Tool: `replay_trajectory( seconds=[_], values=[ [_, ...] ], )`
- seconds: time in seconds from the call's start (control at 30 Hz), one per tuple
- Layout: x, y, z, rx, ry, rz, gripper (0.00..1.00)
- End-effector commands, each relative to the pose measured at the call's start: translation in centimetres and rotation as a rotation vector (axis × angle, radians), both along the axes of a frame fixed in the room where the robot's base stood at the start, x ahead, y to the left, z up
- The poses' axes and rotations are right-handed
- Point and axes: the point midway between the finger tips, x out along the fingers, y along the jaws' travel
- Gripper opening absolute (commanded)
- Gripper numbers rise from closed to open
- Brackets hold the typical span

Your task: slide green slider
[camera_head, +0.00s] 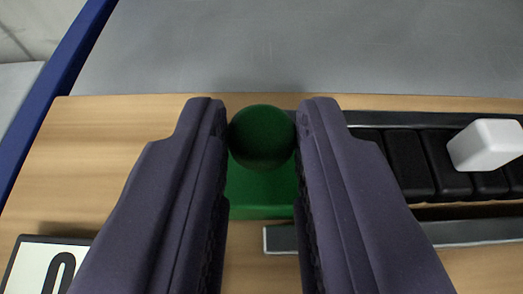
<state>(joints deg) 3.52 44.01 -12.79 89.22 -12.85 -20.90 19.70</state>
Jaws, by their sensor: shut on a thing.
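The green slider (261,186) has a dark green ball knob on top of a green block. It stands at the left end of a dark rail track (405,170) on a wooden board. My gripper (261,128) is shut on the green slider, with one dark finger at each side of the ball. The fingers hide parts of the block's sides and of the track next to it.
A white block (486,145) sits on the dark ribbed track at the right. A white label with a dark figure (46,268) lies at the lower left, partly hidden by my finger. The wooden board (110,150) is bare at the left. A grey surface (320,45) lies behind it, with a blue edge (68,70).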

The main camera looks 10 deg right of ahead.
Motion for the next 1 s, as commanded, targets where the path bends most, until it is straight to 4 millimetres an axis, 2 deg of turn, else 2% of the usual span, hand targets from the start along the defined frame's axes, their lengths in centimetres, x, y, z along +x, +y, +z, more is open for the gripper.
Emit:
replay_trajectory(
  seconds=[0.3,0.63,0.67,0.73,0.77,1.0],
  values=[
    [1.0,4.9,-0.3,0.001,-0.002,0.003,0.0],
    [1.1,5.5,0.0,0.002,0.0,0.004,0.0],
    [1.1,5.5,0.0,0.002,0.0,0.004,0.29],
    [1.1,5.5,0.0,0.002,0.0,0.004,0.45],
    [1.1,5.4,0.0,0.002,0.0,0.004,0.48],
    [1.1,5.3,0.0,0.001,0.0,0.002,0.48]
  ],
)
